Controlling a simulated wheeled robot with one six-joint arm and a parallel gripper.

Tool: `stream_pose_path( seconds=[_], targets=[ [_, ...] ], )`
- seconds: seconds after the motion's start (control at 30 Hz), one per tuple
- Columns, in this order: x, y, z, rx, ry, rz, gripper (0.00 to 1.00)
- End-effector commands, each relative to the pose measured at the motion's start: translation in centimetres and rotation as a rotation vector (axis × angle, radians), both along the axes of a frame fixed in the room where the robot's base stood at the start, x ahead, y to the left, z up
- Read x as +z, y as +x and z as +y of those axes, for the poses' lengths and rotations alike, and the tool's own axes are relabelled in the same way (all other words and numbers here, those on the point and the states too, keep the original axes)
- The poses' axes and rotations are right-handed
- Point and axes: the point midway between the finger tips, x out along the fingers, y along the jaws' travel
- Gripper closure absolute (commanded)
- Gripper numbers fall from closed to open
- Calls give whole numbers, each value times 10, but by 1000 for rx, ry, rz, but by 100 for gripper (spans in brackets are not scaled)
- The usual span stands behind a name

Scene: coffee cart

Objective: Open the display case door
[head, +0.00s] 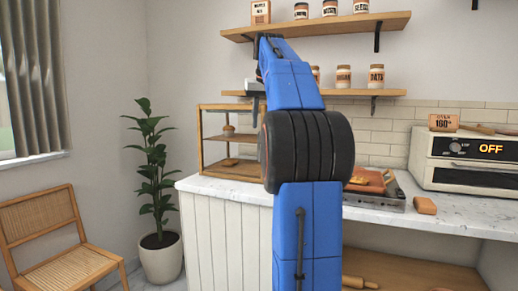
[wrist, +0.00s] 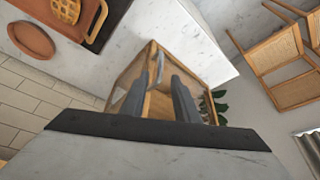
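The display case (head: 203,150) is a small wooden-framed box with clear sides at the left end of the marble counter. Pastries show on its two levels. My blue arm hides its right part in the head view. The wrist view shows the case (wrist: 152,50) from above, beyond my gripper (wrist: 157,82). The two grey fingers are apart, with nothing visibly held. A thin light grey bar (wrist: 159,67), perhaps the door handle, shows between the fingertips; I cannot tell whether they touch it. The door's state is unclear.
A wall shelf with jars (head: 375,77) hangs above the counter (head: 420,222). An oven (head: 465,160) stands right, near a tray of food (head: 372,180). A potted plant (head: 152,180) and a chair (head: 60,240) stand left. The floor between them is partly clear.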

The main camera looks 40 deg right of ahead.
Motion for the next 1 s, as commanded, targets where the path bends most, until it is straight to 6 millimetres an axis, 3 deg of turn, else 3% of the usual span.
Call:
stream_pose_path(
  seconds=[0.6,1.0],
  targets=[
    [-95,33,-21,0,1,1,72],
    [-109,38,-24,0,-1,-1,72]
  ],
)
